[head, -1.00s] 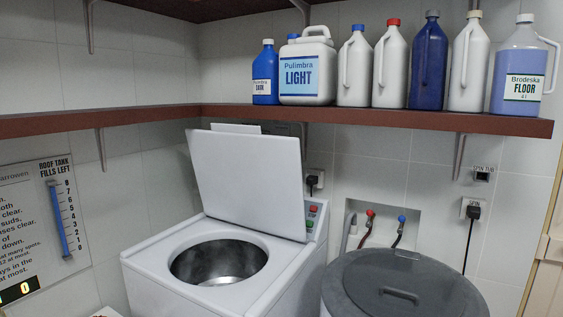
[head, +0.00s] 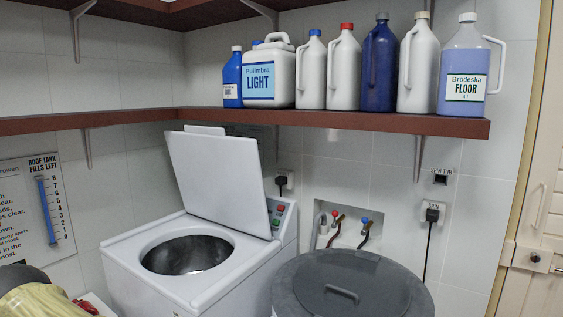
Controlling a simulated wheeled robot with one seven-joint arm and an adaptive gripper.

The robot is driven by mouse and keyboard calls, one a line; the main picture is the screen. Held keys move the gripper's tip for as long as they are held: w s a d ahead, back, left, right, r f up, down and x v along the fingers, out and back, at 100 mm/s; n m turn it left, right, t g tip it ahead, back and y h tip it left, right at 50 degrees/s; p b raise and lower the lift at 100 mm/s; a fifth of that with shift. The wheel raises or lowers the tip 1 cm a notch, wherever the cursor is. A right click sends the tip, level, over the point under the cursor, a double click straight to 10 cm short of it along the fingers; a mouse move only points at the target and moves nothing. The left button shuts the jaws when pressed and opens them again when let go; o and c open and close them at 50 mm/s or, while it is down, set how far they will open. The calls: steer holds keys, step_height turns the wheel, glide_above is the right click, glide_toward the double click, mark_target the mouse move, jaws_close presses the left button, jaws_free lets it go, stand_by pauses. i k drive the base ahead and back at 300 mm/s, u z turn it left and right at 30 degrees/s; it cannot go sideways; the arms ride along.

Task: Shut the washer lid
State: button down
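The white washer (head: 128,258) stands in the corner, left of centre in the head view. Its white lid (head: 222,186) is raised and leans back, nearly upright, behind the round opening. The metal drum (head: 188,256) shows through the opening, and its bottom is hidden from this angle. Coloured buttons sit on the panel right of the lid. My gripper is not in view.
A brown shelf (head: 330,120) with several bottles and jugs runs above the lid. A grey round-lidded spin tub (head: 384,287) stands close on the washer's right. A yellowish, dark-ended object (head: 45,298) shows at the lower left. A door (head: 535,220) is at the right.

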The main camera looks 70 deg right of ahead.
mark_target(219, 176)
steer(key=z, duration=1.55)
